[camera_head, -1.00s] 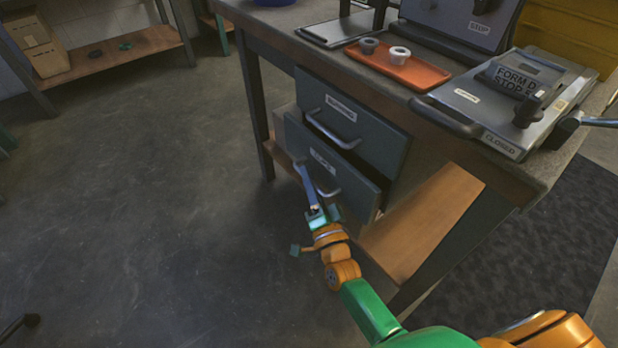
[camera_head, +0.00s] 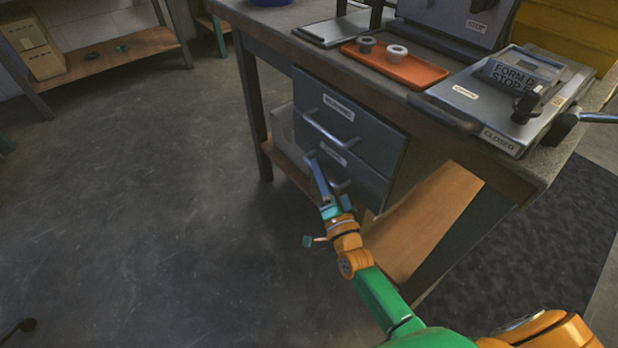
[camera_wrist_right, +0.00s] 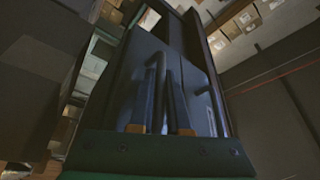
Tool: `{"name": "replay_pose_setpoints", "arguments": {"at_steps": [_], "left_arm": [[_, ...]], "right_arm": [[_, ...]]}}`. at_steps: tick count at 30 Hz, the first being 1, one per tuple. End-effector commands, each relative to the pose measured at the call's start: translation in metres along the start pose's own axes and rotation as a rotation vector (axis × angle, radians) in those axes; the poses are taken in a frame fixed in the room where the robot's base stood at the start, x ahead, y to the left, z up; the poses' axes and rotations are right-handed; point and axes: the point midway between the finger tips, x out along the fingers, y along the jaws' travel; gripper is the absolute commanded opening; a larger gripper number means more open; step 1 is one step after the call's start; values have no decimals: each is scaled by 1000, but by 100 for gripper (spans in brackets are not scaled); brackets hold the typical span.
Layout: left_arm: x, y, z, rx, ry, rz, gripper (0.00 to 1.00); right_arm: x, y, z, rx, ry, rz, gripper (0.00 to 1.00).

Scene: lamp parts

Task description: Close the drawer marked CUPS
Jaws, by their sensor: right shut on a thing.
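The drawer marked CUPS is taken to be the lower grey drawer (camera_head: 365,183) under the bench; its small label is too blurred to read now. Its front looks flush or nearly flush with the upper drawer (camera_head: 370,138). My right gripper (camera_head: 317,168) is at the lower drawer's bar handle (camera_head: 342,185), shut on it. In the right wrist view, the bar (camera_wrist_right: 158,72) rises between the two dark fingers of the right gripper (camera_wrist_right: 165,85). The fingers hide part of the handle. My left gripper is not in view.
The bench top (camera_head: 300,15) holds an orange tray (camera_head: 425,72) with two ring-shaped parts and a grey machine marked CLOSED (camera_head: 500,110). A wooden board (camera_head: 425,215) slants right of the drawers.

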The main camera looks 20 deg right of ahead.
Motion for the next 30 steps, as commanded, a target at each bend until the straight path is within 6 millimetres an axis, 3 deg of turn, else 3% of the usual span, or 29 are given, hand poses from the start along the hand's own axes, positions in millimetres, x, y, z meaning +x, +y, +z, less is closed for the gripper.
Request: {"name": "replay_pose_setpoints", "arguments": {"at_steps": [10, 11, 13, 14, 25, 30], "left_arm": [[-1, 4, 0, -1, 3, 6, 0], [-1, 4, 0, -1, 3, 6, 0], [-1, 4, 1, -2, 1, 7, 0], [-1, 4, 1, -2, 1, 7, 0], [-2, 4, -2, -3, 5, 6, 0], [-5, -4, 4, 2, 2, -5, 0]], "right_arm": [[2, 4, -6, 1, 3, 2, 0], [2, 4, -6, 1, 3, 2, 23], [2, 4, -6, 1, 3, 2, 42], [2, 4, -6, 1, 3, 2, 45], [-2, 3, -5, 1, 0, 3, 45], [-36, 2, -5, 0, -1, 5, 45]]}}
